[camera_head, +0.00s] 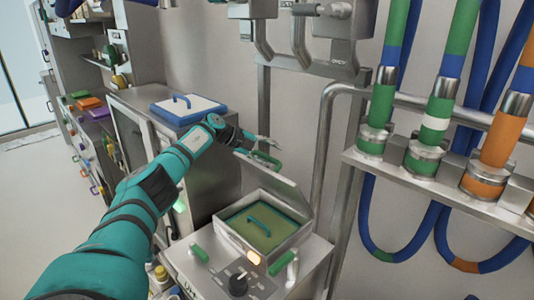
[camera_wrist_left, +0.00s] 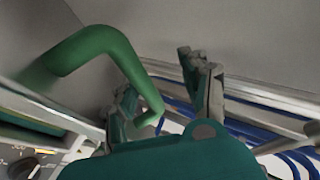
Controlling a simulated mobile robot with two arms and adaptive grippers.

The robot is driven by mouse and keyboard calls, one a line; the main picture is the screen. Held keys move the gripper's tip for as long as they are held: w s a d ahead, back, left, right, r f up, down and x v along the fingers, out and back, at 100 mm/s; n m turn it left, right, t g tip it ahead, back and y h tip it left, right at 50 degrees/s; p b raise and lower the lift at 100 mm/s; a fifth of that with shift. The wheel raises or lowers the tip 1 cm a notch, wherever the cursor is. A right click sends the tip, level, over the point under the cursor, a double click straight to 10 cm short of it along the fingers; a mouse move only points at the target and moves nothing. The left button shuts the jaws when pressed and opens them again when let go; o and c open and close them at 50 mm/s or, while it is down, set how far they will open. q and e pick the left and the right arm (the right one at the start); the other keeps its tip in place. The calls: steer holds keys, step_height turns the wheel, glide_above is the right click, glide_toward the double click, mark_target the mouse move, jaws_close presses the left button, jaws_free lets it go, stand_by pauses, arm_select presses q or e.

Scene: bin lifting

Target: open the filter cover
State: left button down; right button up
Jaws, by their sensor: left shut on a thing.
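The filter cover (camera_head: 275,184) is a grey metal lid, tilted up and open above its square box (camera_head: 247,252). A green handle (camera_head: 265,159) is on the cover's top, and it shows large in the left wrist view (camera_wrist_left: 105,45). My left gripper (camera_head: 260,148) is shut on this handle, with the handle's lower end between its fingers in the wrist view (camera_wrist_left: 165,100). Inside the open box lies a green filter (camera_head: 245,220) with a teal handle. My right gripper is not in view.
A control panel with a black knob (camera_head: 238,284) and green handles (camera_head: 199,253) is in front of the box. A cabinet with a blue-and-white lid (camera_head: 188,106) stands to the left. Hoses and a metal pipe rack (camera_head: 430,180) are on the right, against the wall.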

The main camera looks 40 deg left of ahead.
arm_select(q)
steer(key=shift+w+d, duration=0.3)
stand_by(0.4)
steer(key=c, duration=1.3)
jaws_free()
steer(key=shift+w+f, duration=0.2)
steer(key=shift+c, duration=1.1)
steer(key=shift+w+f, duration=0.35)
steer(key=shift+w, duration=0.25)
